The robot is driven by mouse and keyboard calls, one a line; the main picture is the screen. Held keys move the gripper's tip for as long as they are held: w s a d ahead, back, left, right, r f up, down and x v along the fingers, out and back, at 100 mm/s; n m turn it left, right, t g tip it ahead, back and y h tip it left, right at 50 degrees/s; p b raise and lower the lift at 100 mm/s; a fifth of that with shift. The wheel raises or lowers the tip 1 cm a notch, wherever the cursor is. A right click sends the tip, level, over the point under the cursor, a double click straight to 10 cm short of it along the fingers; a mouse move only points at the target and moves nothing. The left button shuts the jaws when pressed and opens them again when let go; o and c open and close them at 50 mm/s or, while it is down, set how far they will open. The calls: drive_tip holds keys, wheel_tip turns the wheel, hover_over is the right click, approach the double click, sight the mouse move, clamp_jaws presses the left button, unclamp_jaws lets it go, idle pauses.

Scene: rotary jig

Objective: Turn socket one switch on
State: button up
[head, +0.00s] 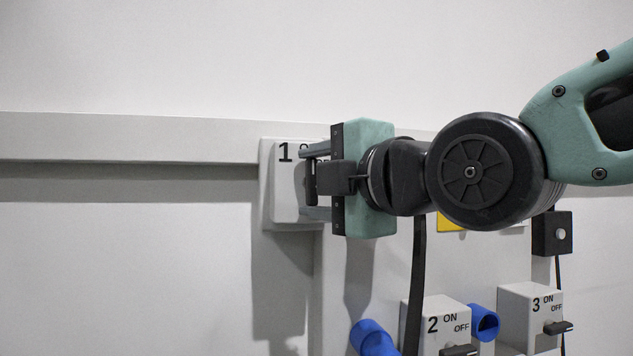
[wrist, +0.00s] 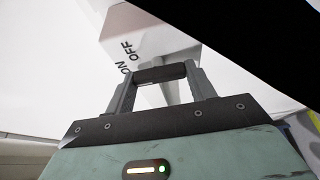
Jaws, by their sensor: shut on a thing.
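The socket one box (head: 284,215) is a pale grey box marked with a 1 at the upper left of the panel. Its black switch handle (head: 311,188) stands upright in the head view. My gripper (head: 306,181) reaches it from the right, one grey finger above and one below, shut on the handle's two ends. In the wrist view the dark handle (wrist: 160,73) spans between the two fingers of my gripper (wrist: 158,77). The ON and OFF marks show on the box (wrist: 140,30) there; in the head view my gripper mostly hides them.
The socket two box (head: 418,312) and socket three box (head: 518,305) sit lower right, with black switches. Blue round sockets (head: 371,338) stick out near them. A black box (head: 552,233) with a cable hangs at right. A pale rail (head: 120,138) runs along the wall; the left side is clear.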

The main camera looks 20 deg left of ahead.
drive_tip(key=o, duration=1)
drive_tip(key=p+v, duration=0.5)
drive_tip(key=v, duration=0.7)
